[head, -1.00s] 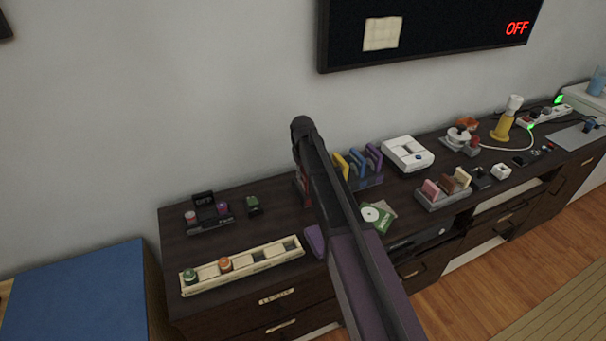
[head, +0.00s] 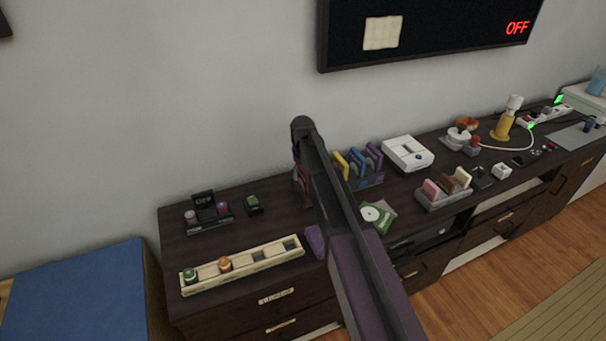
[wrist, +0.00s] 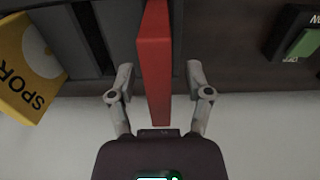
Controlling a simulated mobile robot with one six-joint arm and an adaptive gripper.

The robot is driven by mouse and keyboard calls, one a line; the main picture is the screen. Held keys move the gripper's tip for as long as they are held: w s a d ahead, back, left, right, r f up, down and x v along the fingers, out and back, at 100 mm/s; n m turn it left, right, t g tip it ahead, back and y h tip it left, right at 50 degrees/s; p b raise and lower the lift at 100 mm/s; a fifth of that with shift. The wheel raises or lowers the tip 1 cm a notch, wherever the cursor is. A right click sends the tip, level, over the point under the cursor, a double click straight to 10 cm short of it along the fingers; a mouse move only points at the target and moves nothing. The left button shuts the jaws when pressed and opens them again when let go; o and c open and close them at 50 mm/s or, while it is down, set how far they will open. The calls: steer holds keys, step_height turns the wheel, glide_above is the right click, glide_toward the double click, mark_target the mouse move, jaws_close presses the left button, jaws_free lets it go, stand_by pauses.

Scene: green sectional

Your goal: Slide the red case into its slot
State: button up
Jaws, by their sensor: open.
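The red case (wrist: 155,65) stands on edge between the two fingers of my gripper (wrist: 159,72) in the wrist view. The fingers are open, one on each side, with visible gaps to the case. In the head view only a sliver of the red case (head: 302,186) shows beside my arm, which hides the gripper. The grey slotted rack (wrist: 75,40) is left of the red case in the wrist view, with dark gaps near it. Its right part also shows in the head view (head: 372,183). I cannot tell whether the case's far end is in a slot.
A yellow case (wrist: 28,70) with lettering leans at the rack's left in the wrist view. A dark box with a green top (wrist: 303,43) is at the right. Blue and purple cases (head: 374,154) stand in the rack. A wall (head: 200,100) rises behind the cabinet.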

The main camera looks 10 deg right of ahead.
steer(key=shift+r+p, duration=5.55)
steer(key=shift+r, duration=0.15)
steer(key=w+d+f+b, duration=0.1)
steer(key=d, duration=0.6)
steer(key=shift+w+f+b, duration=0.4)
steer(key=shift+s, duration=0.1)
steer(key=s+d+m, duration=0.1)
steer(key=s+m, duration=0.2)
steer(key=s, duration=2.6)
steer(key=shift+d+m, duration=0.25)
steer(key=shift+m, duration=0.05)
